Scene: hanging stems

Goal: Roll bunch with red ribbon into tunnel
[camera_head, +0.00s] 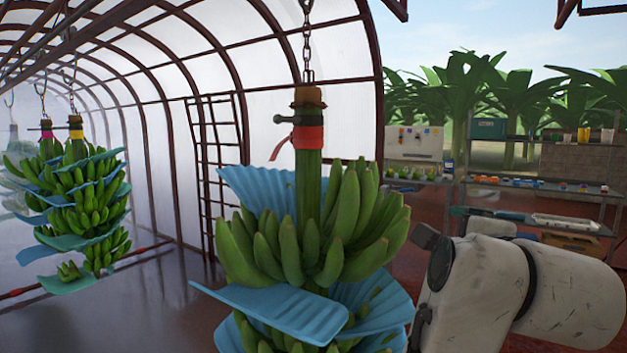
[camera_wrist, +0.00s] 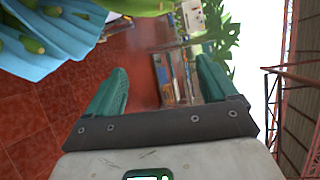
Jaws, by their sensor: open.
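The banana bunch with the red ribbon (camera_head: 308,137) hangs upright from a chain in the middle of the head view, with blue sheets between its green hands. Part of this bunch's blue sheet and fruit (camera_wrist: 55,35) seems to show at the top left of the wrist view. The tunnel (camera_head: 150,110), an arched frame with pale translucent walls, lies behind and to the left. My gripper (camera_wrist: 165,85) is open and empty in the wrist view, its green fingers spread apart and clear of the bunch. In the head view my arm is right of the bunch, and the fingers are hidden.
Other bunches with yellow (camera_head: 76,134) and magenta ribbons hang inside the tunnel at left. A ladder-like frame (camera_head: 218,165) stands by the tunnel wall. Metal shelves (camera_head: 540,187) with small items stand at right. The reddish floor (camera_wrist: 30,120) is bare below.

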